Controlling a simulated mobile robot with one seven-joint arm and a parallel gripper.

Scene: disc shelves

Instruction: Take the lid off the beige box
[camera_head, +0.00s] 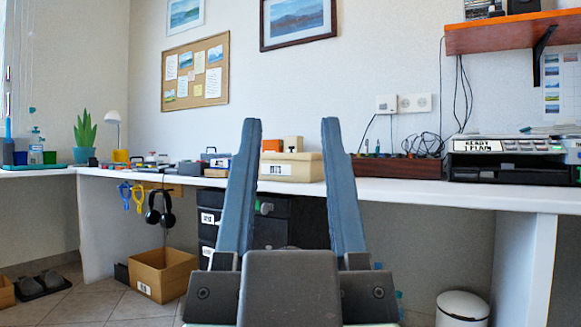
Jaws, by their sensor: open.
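The beige box (276,170) stands on the white desk and shows between my fingers. It has a white label with dark marks on its front. Its lid (306,157) appears as a paler band along the top and looks closed. An orange block (271,145) and a small beige block (293,144) show just above the lid; I cannot tell whether they rest on it or stand behind it. My gripper (290,122) is open and empty in the foreground, fingers pointing up in the picture, apart from the box. My fingers cover the areas beside the box.
The white desk (400,186) runs along the wall. Small items lie left of the box; a brown wooden tray (405,167) and a black organiser (505,160) stand right. Dark drawers (285,222) are below. An orange shelf (510,33) hangs upper right. A cardboard box (165,272) stands on the floor.

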